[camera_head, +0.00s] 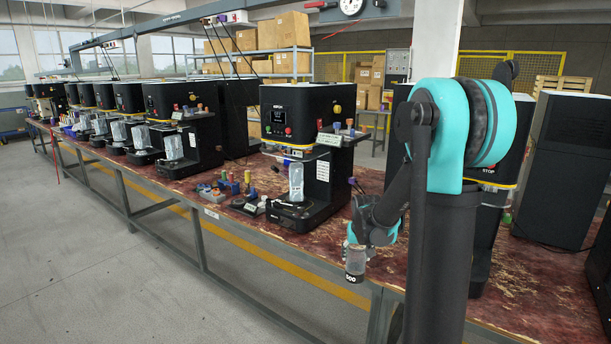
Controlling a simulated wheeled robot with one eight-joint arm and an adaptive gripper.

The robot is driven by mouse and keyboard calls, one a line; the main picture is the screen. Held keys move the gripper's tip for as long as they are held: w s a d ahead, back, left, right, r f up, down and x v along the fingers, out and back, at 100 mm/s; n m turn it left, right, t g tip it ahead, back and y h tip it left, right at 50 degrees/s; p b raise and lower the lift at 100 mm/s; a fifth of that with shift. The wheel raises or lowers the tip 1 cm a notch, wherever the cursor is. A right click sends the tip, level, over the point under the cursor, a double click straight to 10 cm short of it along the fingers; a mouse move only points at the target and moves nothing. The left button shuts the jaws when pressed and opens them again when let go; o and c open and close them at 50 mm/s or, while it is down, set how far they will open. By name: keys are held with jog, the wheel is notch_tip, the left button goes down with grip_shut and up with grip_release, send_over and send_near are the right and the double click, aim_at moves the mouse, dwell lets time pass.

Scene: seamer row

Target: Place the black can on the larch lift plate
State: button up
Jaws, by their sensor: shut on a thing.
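My gripper (358,243) is at the lower middle of the view, in front of the bench edge. It is shut on a small can (355,264) with a dark band and white marks, held roughly upright in the air. Its fingers partly hide the can's top. The nearest fully visible seamer (292,118) stands on the bench to the left of my gripper. A clear can-shaped piece (296,182) stands above its low base (291,211). The name cards are too small to read, so I cannot tell which lift plate is larch.
Several black seamers (183,105) line the long red-brown bench (350,217). Small coloured-knob parts (236,187) lie on the bench left of the nearest seamer. My arm hides much of another machine at right. The grey floor (110,260) at left is clear.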

aim_at(360, 283)
jog(key=f, duration=0.4)
jog(key=s+d+f, duration=0.1)
jog(key=f, duration=0.6)
jog(key=shift+s+d+f, duration=0.3)
jog(key=shift+s+f, duration=0.05)
jog(key=shift+s, duration=0.05)
jog(key=shift+f, duration=0.1)
jog(key=shift+s, duration=0.15)
